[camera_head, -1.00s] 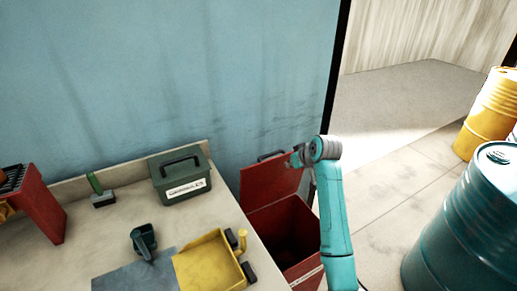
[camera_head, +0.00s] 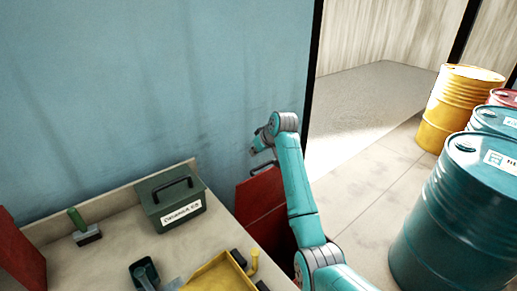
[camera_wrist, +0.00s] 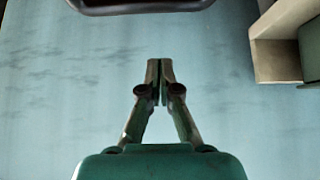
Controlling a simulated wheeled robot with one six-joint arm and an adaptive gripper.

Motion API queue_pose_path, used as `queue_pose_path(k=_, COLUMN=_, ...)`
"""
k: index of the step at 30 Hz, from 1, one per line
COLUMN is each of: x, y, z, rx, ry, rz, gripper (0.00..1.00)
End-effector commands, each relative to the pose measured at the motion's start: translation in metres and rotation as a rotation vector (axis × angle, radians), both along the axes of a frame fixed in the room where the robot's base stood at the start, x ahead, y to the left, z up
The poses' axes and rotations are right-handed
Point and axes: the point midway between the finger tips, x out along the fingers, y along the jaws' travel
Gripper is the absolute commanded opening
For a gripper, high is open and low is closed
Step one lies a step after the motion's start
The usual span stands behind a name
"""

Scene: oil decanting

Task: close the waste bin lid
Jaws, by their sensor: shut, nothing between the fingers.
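The red waste bin (camera_head: 280,237) stands at the right end of the workbench, largely hidden by my arm. Its red lid (camera_head: 257,193) is open and stands up at the bin's wall side. My gripper (camera_head: 255,150) is at the lid's upper edge, close to the blue wall; the head view does not show whether it touches the lid. In the wrist view my gripper (camera_wrist: 160,66) has its fingers together and empty, with the blue wall behind. A dark handle (camera_wrist: 140,9), apparently the lid's, crosses the top of that view, apart from the fingertips.
The workbench (camera_head: 120,225) holds a green box (camera_head: 171,200), a brush (camera_head: 85,230), a dark scoop (camera_head: 145,272) and a yellow tray (camera_head: 220,275). Teal drums (camera_head: 455,225) and a yellow drum (camera_head: 455,105) stand at the right. The floor between is clear.

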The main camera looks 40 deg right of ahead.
Motion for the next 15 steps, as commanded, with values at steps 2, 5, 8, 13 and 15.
queue_pose_path(k=2, x=0.006, y=0.001, z=-0.008, rx=0.001, ry=0.002, rz=0.001, gripper=0.0)
queue_pose_path(k=5, x=0.014, y=0.001, z=-0.017, rx=0.0, ry=0.001, rz=0.001, gripper=0.0)
queue_pose_path(k=8, x=0.02, y=0.002, z=-0.026, rx=-0.001, ry=0.001, rz=0.001, gripper=0.0)
queue_pose_path(k=13, x=0.003, y=0.0, z=-0.031, rx=-0.001, ry=-0.001, rz=-0.001, gripper=0.0)
queue_pose_path(k=15, x=-0.003, y=0.0, z=-0.033, rx=-0.001, ry=0.0, rz=-0.001, gripper=0.0)
